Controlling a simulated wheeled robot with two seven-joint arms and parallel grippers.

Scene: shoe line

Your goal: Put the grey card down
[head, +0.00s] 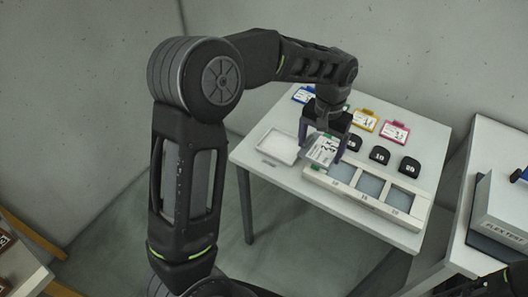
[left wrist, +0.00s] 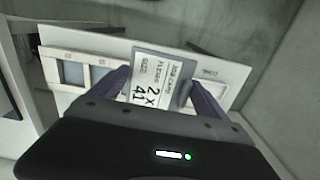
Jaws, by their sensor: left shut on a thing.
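The grey card (head: 323,151), with a white printed face, is between the fingers of my left gripper (head: 320,143). The gripper is shut on it, above the white table (head: 262,165). In the left wrist view the card (left wrist: 152,85) shows its printed lines and a dark grey grip part between the two purple fingers. In the head view it is over the gap between a shallow white tray (head: 268,153) and a three-compartment holder (head: 350,203), partly hiding the holder's left end. My right gripper is not in view.
Blue (head: 303,95), yellow (head: 365,119) and pink (head: 394,132) cards lie at the back of the table. Black tags (head: 380,154) stand in a row behind the holder. The white tray looks empty. A second table with a "FLEX TEST" box (head: 503,222) is at right.

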